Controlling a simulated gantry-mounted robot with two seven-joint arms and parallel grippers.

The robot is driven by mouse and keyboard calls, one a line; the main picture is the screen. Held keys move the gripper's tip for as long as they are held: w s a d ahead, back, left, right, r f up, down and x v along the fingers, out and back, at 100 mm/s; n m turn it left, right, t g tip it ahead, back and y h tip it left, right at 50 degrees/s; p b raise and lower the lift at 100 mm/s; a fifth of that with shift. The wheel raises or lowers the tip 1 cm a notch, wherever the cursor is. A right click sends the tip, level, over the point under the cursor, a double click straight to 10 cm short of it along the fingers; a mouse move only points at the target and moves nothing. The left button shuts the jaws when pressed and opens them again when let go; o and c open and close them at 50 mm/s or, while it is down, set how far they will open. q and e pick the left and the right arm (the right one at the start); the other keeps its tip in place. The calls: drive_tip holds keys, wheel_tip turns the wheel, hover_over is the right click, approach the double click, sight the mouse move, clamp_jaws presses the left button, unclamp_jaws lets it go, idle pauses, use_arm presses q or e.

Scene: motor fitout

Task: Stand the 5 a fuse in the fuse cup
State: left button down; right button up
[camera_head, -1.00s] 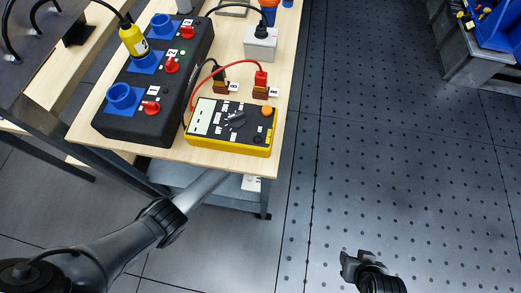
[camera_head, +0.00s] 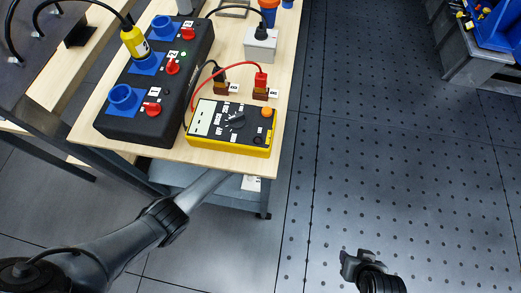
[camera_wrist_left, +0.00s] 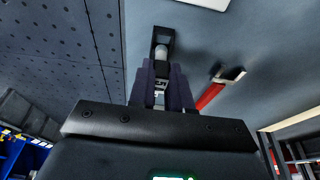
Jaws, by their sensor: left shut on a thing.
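In the left wrist view my left gripper (camera_wrist_left: 160,92) points at a grey-blue surface that looks like the cart's lower shelf. It is shut on a small pale cylinder (camera_wrist_left: 161,69), apparently the fuse; its rating cannot be read. The cylinder's far end is at or in a small black square piece (camera_wrist_left: 165,38); I cannot tell whether it is seated or whether this is the fuse cup. In the head view the left arm reaches under the table top, which hides its gripper. My right gripper (camera_head: 356,262) is over the floor, empty, its opening unclear.
A red-handled item (camera_wrist_left: 214,92) lies right of my left gripper. On the wooden table top (camera_head: 240,160) are a yellow multimeter (camera_head: 232,146) and a black box (camera_head: 130,130) with blue sockets and red knobs.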

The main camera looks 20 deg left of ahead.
use_arm(q)
drive_tip(key=shift+f+b, duration=0.85)
drive_tip(key=shift+f, duration=0.6)
drive_tip(key=c, duration=1)
unclamp_jaws()
drive_tip(key=p+v, duration=0.6)
drive_tip(key=v, duration=0.4)
drive_tip(key=shift+r, duration=0.4)
drive_tip(key=shift+s, duration=0.1)
